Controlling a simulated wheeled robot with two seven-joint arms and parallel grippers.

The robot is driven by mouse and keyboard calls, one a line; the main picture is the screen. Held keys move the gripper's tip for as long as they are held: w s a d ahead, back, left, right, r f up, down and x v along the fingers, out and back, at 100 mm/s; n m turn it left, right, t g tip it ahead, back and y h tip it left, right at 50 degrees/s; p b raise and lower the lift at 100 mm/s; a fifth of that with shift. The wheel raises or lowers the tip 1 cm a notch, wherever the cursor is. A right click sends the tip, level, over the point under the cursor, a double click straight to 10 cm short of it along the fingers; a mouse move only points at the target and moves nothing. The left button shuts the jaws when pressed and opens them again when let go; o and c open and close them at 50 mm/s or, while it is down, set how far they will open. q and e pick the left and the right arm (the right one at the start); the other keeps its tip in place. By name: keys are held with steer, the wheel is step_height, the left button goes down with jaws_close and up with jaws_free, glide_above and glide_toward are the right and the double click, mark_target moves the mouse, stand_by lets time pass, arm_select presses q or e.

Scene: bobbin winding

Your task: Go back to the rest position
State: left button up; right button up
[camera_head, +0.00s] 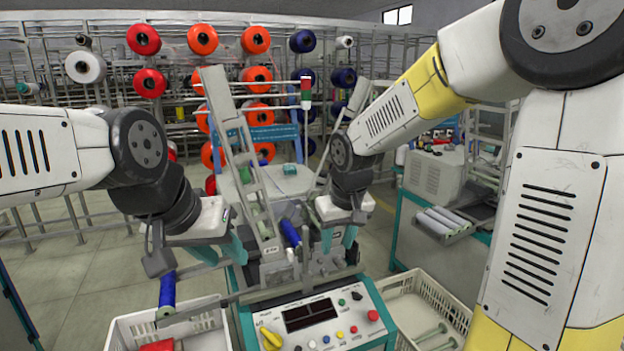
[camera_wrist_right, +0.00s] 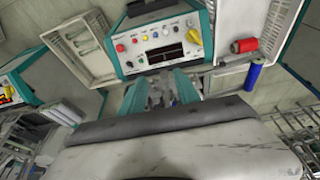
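My left gripper (camera_head: 222,250) hangs at the left side of the winding machine (camera_head: 318,304). Its teal fingers are apart, with nothing seen between them. My right gripper (camera_head: 338,239) is above the right part of the machine. Its fingers are also apart and empty, as the right wrist view (camera_wrist_right: 158,92) shows. A blue bobbin (camera_head: 290,232) sits tilted on the machine between the two grippers. Another blue bobbin (camera_head: 167,290) is upright at the left crate, below my left forearm; it also shows in the right wrist view (camera_wrist_right: 254,75).
A second white crate (camera_head: 456,309) at right holds green rods. A side bench (camera_head: 405,230) carries grey rolls (camera_head: 440,220). A spool rack stands behind. The floor at left is clear.

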steer(key=s+d+r+m+t, duration=0.1)
steer(key=s+d+r, duration=0.1)
steer(key=s, duration=0.3)
steer(key=s+d+r+m+t, duration=0.1)
steer(key=s+d+r, duration=0.2)
steer(key=s, duration=0.3)
steer(key=s+d+r+m+y, duration=0.1)
steer(key=s+d+r, duration=0.2)
steer(key=s, duration=0.3)
steer(key=shift+d+r+m+t, duration=0.25)
steer(key=shift+r+m+t, duration=0.05)
steer(key=shift+t, duration=0.1)
